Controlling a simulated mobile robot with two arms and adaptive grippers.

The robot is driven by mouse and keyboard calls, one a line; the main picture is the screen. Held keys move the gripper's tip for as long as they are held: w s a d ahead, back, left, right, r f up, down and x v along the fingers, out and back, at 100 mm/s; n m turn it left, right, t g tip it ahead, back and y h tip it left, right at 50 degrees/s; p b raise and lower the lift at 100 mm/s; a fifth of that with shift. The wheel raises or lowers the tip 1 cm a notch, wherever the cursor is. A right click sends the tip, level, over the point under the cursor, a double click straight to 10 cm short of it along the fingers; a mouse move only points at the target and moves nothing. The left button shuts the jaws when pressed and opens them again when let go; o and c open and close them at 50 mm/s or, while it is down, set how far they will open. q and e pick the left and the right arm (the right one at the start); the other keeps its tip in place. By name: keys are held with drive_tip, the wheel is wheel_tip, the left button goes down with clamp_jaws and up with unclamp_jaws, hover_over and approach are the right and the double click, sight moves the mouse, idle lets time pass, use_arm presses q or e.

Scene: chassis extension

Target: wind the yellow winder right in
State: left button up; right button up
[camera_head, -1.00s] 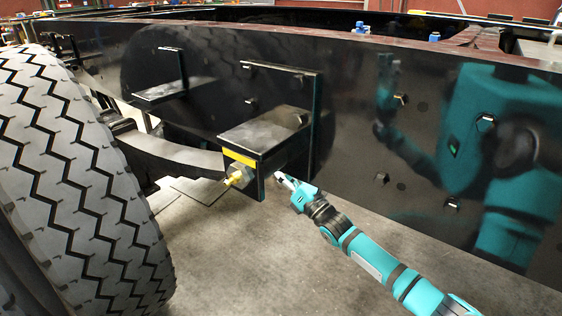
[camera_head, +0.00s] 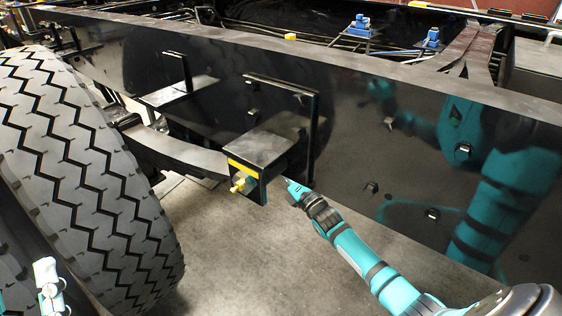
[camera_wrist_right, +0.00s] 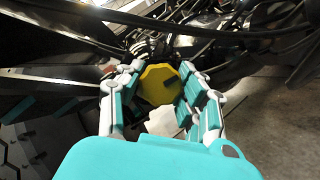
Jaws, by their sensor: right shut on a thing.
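In the right wrist view the yellow winder (camera_wrist_right: 158,84) is a faceted yellow head between the two fingers of my right gripper (camera_wrist_right: 152,88), which is shut on it. In the head view my right gripper (camera_head: 289,185) reaches in from the right, close beside the black bracket box (camera_head: 262,147); the box hides its fingertips and what they hold. A yellow fitting (camera_head: 239,185) sticks out of the box's near side, under a yellow strip. I cannot tell how it relates to the held head. Part of my left gripper (camera_head: 48,285) shows at the lower left; its opening is unclear.
A large tyre (camera_head: 85,170) fills the left side. The long black chassis rail (camera_head: 345,150) runs behind the bracket, with blue fittings (camera_head: 361,24) beyond it. Dark cables cross above the winder in the wrist view. The floor (camera_head: 250,260) in front is clear.

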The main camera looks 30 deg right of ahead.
drive_tip(key=shift+f, duration=0.1)
idle(0.4)
drive_tip(key=o, duration=1.2)
drive_tip(key=shift+c, duration=0.2)
drive_tip(key=v, duration=1.2)
